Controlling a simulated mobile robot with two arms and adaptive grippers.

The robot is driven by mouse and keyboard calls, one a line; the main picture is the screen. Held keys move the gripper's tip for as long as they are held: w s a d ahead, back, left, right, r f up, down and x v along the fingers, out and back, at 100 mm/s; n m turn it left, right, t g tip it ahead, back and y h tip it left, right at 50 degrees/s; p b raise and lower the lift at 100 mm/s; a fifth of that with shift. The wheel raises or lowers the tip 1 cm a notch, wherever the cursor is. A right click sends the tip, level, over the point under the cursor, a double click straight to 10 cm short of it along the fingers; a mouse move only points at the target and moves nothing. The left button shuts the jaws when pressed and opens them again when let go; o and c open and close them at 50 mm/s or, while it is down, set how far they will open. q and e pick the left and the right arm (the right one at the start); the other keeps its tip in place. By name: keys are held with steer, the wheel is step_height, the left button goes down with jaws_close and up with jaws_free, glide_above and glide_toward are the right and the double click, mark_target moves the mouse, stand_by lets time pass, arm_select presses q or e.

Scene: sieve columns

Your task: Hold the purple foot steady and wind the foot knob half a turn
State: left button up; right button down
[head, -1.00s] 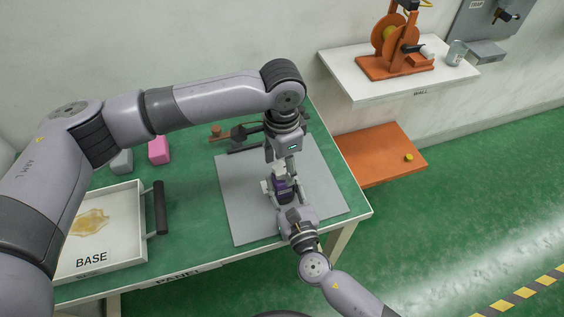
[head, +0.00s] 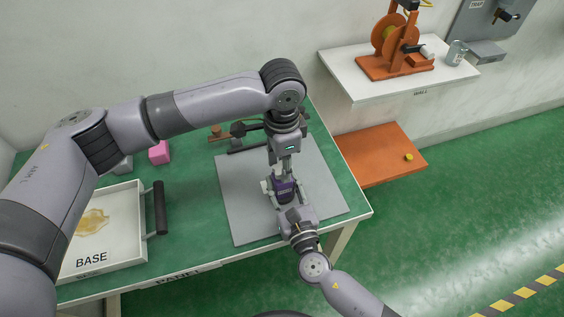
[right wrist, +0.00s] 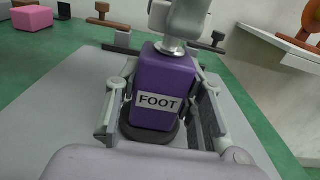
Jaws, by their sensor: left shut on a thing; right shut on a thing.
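The purple foot (right wrist: 165,78), labelled FOOT, stands upright on a dark round base (right wrist: 150,136) in the right wrist view. In the head view the foot (head: 286,186) is small and partly covered. My right gripper (head: 283,190) reaches in from the front and is shut on the foot, one finger on each side. My left gripper (head: 287,170) points straight down over the foot and is shut on its top, where the foot knob is. The knob is mostly hidden; a small silvery piece (right wrist: 172,46) shows beneath the left gripper.
The foot stands on a grey mat (head: 240,205) on the green table (head: 190,230). A white BASE tray (head: 125,245) with a black handle is at left. A pink block (head: 159,152) and a dark rack (head: 238,130) lie behind. A white wall shelf (head: 362,88) is at right.

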arm_select(q)
steer(key=o, duration=1.2)
steer(key=shift+c, duration=0.2)
steer(key=shift+r, duration=0.1)
step_height(320, 180, up, 12)
arm_select(e)
steer(key=c, duration=1)
jaws_free()
